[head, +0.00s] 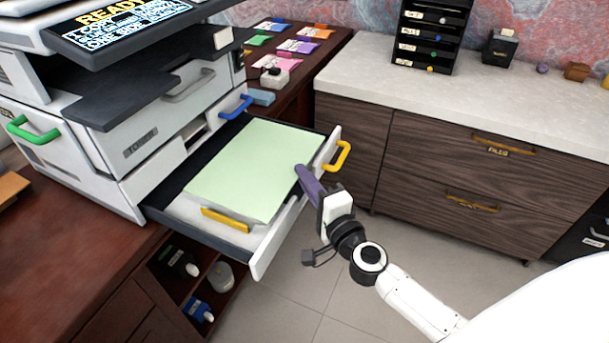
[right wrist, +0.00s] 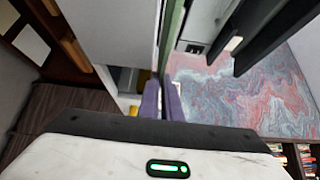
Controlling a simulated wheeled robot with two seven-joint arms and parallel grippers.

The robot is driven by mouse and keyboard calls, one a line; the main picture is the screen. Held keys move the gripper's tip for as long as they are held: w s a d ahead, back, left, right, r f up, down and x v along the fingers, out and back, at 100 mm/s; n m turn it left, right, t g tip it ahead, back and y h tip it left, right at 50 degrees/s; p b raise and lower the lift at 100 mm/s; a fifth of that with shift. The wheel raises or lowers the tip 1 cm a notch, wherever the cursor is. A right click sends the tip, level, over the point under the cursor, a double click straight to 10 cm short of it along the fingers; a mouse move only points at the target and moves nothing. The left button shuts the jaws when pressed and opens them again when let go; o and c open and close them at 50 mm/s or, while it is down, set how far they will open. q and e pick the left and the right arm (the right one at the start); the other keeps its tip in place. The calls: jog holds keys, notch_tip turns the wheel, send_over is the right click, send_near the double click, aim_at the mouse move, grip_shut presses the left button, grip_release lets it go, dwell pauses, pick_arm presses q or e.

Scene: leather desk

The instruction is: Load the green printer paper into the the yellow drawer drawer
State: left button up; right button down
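The green printer paper (head: 245,170) is over the open drawer (head: 175,222) with the yellow handle (head: 337,156). It covers most of the tray; I cannot tell whether it lies flat on the bottom. My right gripper (head: 304,175) is at the paper's right edge, close to the drawer front. In the right wrist view the paper (right wrist: 174,40) is edge-on and runs down between the purple fingertips (right wrist: 162,98), which are close together on it. My left gripper is not in view.
A yellow guide (head: 225,219) sits at the drawer's near side. The printer (head: 140,150) has a blue handle (head: 236,107) and a green handle (head: 33,131). A wooden cabinet (head: 400,165) stands at the right, with bare floor in front.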

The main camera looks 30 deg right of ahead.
aim_at(305, 199)
jog(key=shift+f+b, duration=0.45)
jog(key=shift+f, duration=0.2)
dwell(0.7)
jog(key=shift+p, duration=0.45)
dwell(0.5)
jog(key=shift+f+b, duration=1.55)
jog(key=shift+f, duration=0.2)
